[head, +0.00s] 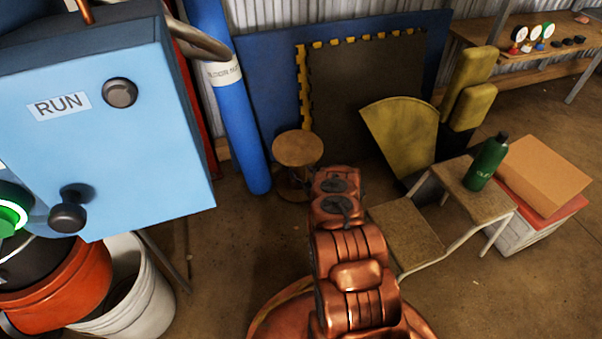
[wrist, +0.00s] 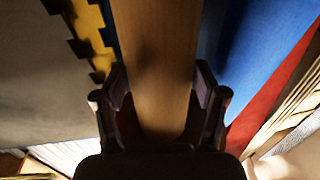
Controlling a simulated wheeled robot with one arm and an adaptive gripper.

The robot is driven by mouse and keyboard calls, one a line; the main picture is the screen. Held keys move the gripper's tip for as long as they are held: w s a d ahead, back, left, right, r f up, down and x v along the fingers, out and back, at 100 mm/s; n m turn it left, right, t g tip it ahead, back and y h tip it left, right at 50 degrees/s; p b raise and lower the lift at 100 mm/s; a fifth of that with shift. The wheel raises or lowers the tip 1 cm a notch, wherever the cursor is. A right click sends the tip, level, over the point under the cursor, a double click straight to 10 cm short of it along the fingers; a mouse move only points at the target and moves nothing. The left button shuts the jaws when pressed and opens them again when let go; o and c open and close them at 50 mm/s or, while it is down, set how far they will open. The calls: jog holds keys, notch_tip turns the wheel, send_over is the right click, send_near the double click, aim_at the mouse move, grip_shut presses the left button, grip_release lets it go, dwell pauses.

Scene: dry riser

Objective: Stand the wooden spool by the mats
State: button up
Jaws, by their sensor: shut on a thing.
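The wooden spool (head: 297,149) stands roughly upright in front of the mats in the head view, with its round top facing up. The dark mat (head: 365,95) with a yellow toothed edge and the larger blue mat (head: 262,85) lean on the wall behind it. My gripper (wrist: 160,90) is shut on the spool, whose wood (wrist: 155,45) fills the space between the fingers in the wrist view. In the head view my arm hides the fingers and part of the spool's lower right. I cannot tell whether its base touches the floor.
A blue pipe (head: 232,110) stands close left of the spool. A yellow wedge (head: 405,135) leans to the right. A step stool (head: 405,235) with a green bottle (head: 487,163) is at right. A blue RUN box (head: 130,150) and buckets (head: 130,295) crowd the left.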

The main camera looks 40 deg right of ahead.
jog(key=o, duration=1.8)
jog(key=shift+r, duration=0.15)
